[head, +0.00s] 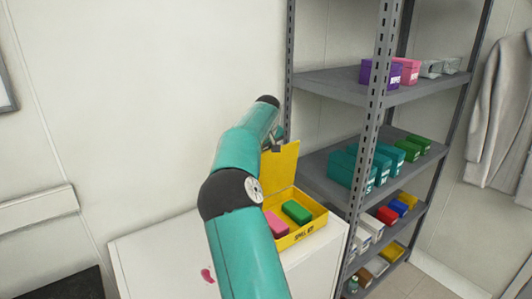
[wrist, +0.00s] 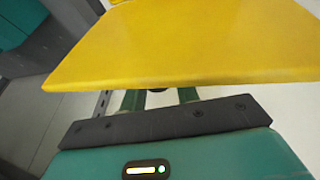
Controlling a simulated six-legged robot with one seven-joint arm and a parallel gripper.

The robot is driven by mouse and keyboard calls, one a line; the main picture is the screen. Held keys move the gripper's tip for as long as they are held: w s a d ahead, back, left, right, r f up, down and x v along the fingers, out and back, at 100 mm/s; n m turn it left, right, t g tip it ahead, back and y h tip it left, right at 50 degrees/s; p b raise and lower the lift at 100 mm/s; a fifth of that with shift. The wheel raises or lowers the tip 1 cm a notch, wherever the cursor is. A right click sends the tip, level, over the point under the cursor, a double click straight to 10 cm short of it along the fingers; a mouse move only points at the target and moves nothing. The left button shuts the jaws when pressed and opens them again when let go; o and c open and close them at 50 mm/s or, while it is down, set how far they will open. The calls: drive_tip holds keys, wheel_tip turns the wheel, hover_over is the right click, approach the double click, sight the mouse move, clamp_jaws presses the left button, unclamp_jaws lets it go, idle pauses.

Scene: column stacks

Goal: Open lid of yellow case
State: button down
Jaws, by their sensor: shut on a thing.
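The yellow case (head: 312,229) stands on a white cabinet, with a dark label on its front. Its lid (head: 283,165) is raised and roughly upright at the back. A pink block (head: 275,222) and a green block (head: 297,211) lie inside the case. My gripper (head: 275,143) is at the lid's top edge, partly hidden behind my arm in the head view. In the wrist view the lid (wrist: 190,45) fills the upper part, in front of my gripper (wrist: 158,97). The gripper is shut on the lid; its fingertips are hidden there.
A grey metal shelf rack (head: 372,130) stands close on the right, its shelves holding coloured boxes. A grey coat (head: 500,110) hangs at the far right.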

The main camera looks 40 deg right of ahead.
drive_tip(key=shift+f, duration=0.15)
drive_tip(key=c, duration=1.1)
unclamp_jaws()
drive_tip(key=shift+o, duration=0.2)
drive_tip(key=v, duration=1.4)
drive_tip(key=shift+d, duration=0.1)
